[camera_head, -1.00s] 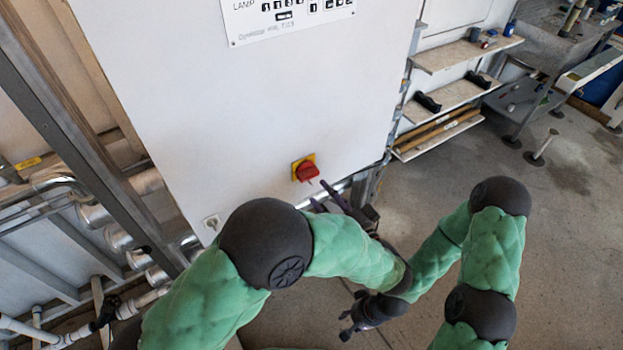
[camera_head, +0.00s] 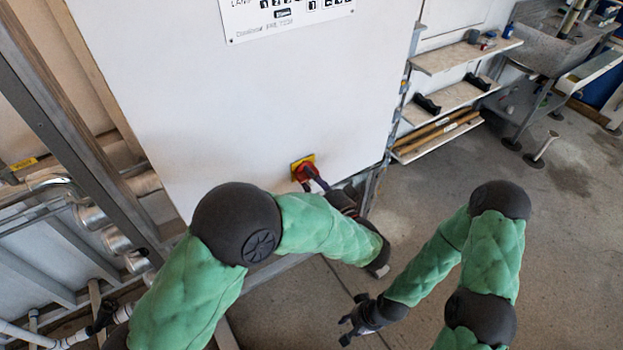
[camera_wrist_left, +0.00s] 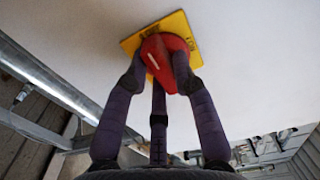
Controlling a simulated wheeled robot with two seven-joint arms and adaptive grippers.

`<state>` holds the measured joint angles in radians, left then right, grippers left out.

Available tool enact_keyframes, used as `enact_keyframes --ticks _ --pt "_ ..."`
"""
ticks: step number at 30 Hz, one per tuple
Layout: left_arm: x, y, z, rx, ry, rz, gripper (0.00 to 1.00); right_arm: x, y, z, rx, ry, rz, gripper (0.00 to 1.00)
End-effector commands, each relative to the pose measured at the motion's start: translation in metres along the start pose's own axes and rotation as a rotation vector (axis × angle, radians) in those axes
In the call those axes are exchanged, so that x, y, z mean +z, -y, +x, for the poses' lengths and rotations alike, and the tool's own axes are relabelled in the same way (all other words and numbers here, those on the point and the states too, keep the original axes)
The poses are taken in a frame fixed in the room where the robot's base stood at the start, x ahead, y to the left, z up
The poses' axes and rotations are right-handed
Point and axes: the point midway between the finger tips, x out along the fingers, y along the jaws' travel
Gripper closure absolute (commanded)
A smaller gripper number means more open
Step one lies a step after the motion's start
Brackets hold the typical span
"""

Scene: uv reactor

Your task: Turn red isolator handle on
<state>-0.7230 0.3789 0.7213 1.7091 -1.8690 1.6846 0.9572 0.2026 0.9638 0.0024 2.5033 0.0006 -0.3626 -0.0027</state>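The red isolator handle (camera_head: 304,171) sits on a yellow square plate on the lower part of the white cabinet front. In the left wrist view the red handle (camera_wrist_left: 166,60) has a white mark and the yellow plate (camera_wrist_left: 186,27) behind it. My left gripper (camera_head: 313,179) is at the handle. In the wrist view its dark fingers (camera_wrist_left: 160,76) reach up around the handle, with fingertips at both sides and one finger below; firm contact cannot be told. My right gripper (camera_head: 350,325) hangs low over the floor, fingers apart and empty.
The white cabinet (camera_head: 200,110) carries a label sign (camera_head: 285,15) at the top. Pipes and a metal frame (camera_head: 75,130) stand at the left. Shelves (camera_head: 450,95) with dark tools are at the right of the cabinet. The floor (camera_head: 560,240) at the right is open.

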Motion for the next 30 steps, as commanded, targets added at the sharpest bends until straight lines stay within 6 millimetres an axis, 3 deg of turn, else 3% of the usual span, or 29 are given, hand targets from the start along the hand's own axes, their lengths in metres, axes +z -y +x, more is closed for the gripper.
enact_keyframes --ticks 6,16,26,27,29,30 --pt "0.000 0.000 0.000 0.001 0.000 0.016 1.00 0.000 0.001 -0.001 0.000 0.000 0.000 0.63" --pt "0.001 0.001 0.000 0.001 0.000 0.230 1.00 0.000 0.005 -0.013 0.000 0.000 0.000 0.63" --pt "0.001 0.000 0.000 0.000 0.000 0.250 1.00 0.001 0.005 -0.013 0.000 0.000 0.000 0.63" --pt "0.001 0.000 0.000 0.001 0.000 0.250 0.65 0.001 0.005 -0.013 0.000 0.000 0.000 0.63" --pt "0.001 0.000 0.000 0.000 0.000 0.250 0.50 0.001 0.005 -0.013 0.000 0.000 0.000 0.63" --pt "0.001 0.000 0.000 0.000 0.000 0.250 0.50 0.001 0.005 -0.013 0.000 0.000 0.000 0.63"
